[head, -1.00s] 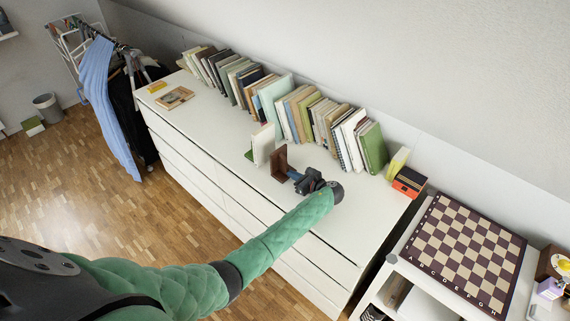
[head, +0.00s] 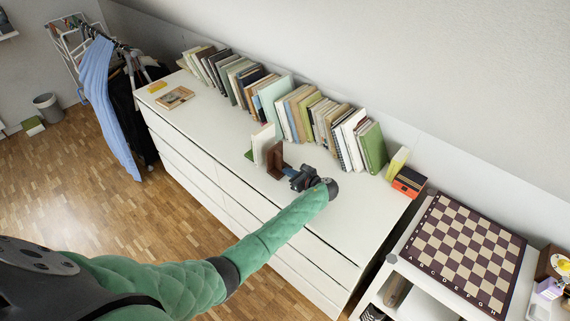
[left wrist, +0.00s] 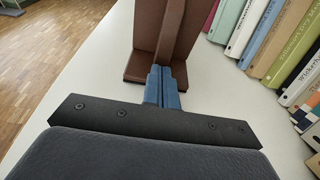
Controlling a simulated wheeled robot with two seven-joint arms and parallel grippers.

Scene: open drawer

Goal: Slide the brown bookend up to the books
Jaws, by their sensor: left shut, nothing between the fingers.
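The brown bookend (head: 276,161) stands upright on the white dresser top, and it fills the top middle of the left wrist view (left wrist: 150,30). Just left of it stand a few books (head: 263,144), white and green; I cannot tell whether they touch the bookend. My left gripper (head: 289,174) is shut and empty on the bookend's right side. In the left wrist view its blue fingertips (left wrist: 163,82) are together at the bookend's foot and seem to touch it. My right gripper is not in view.
A long row of books (head: 300,112) lines the back of the dresser (head: 215,125). A small picture frame (head: 174,97) lies at its left end, and an orange-black box (head: 408,181) stands at its right. The dresser's front strip is clear. A chessboard (head: 468,252) lies further right.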

